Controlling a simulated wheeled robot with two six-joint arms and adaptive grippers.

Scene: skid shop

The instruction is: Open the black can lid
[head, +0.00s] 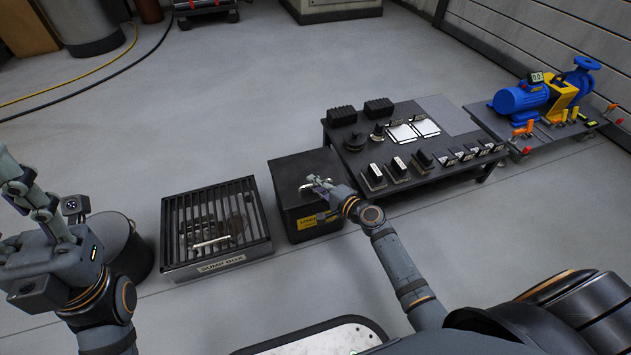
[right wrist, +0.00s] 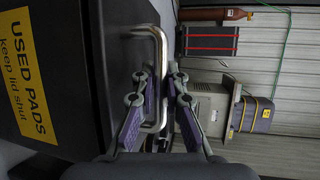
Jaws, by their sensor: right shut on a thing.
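The black can (head: 285,180) is a box with a yellow "USED PADS keep lid shut" label, standing on the floor between the sump box and the low table. Its label (right wrist: 30,75) fills the left of the right wrist view. Its lid lies level and looks shut. A bent chrome handle (right wrist: 160,55) sticks out from the lid. My right gripper (head: 312,186) is at the lid, shut on the handle; in the wrist view its fingers (right wrist: 158,90) close around the bar. My left gripper (head: 22,190) is at the far left, away from the can; its opening is unclear.
A grated sump box (head: 215,262) stands left of the can. A low black table (head: 450,112) with switches and papers stands close on its right. A dark round bucket (head: 135,250) is partly behind my left arm. The floor behind the can is clear.

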